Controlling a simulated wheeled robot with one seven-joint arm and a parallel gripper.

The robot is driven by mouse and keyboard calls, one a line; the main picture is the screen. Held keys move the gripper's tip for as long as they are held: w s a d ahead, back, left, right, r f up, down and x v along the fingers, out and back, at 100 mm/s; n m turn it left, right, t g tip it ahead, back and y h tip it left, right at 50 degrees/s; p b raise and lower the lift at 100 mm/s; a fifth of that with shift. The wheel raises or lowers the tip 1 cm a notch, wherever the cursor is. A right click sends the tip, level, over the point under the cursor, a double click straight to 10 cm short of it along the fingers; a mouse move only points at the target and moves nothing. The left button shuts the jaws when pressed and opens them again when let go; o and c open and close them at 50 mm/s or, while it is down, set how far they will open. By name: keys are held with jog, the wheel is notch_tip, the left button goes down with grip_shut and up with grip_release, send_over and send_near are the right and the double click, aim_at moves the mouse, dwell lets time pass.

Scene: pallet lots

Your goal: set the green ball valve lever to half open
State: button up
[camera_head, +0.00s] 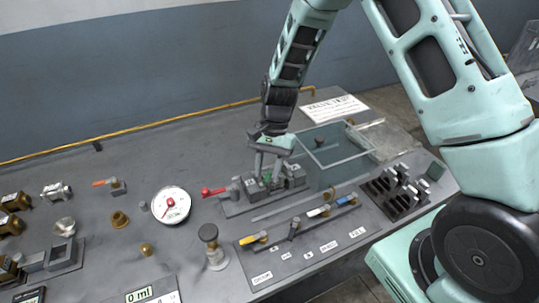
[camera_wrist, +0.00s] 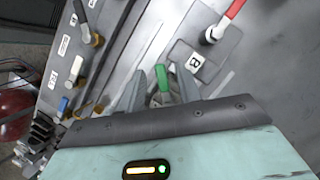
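The green lever (camera_wrist: 163,82) shows in the wrist view between the two fingers of my gripper (camera_wrist: 164,84). The fingers stand apart, one on each side of it, with a visible gap. In the head view my gripper (camera_head: 265,172) points down over the grey valve block, and only a small bit of the green lever (camera_head: 267,177) shows between the fingers. The lever's exact angle and its valve body are mostly hidden by the gripper.
A red lever (camera_head: 213,192) lies just left of the block. A clear tank (camera_head: 352,157) stands to the right. A round gauge (camera_head: 171,205) stands further left.

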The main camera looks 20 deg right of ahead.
jog(key=b+v, duration=0.2)
jog(key=v, duration=1.5)
jog(key=shift+b, duration=0.3)
jog(key=shift+r, duration=0.1)
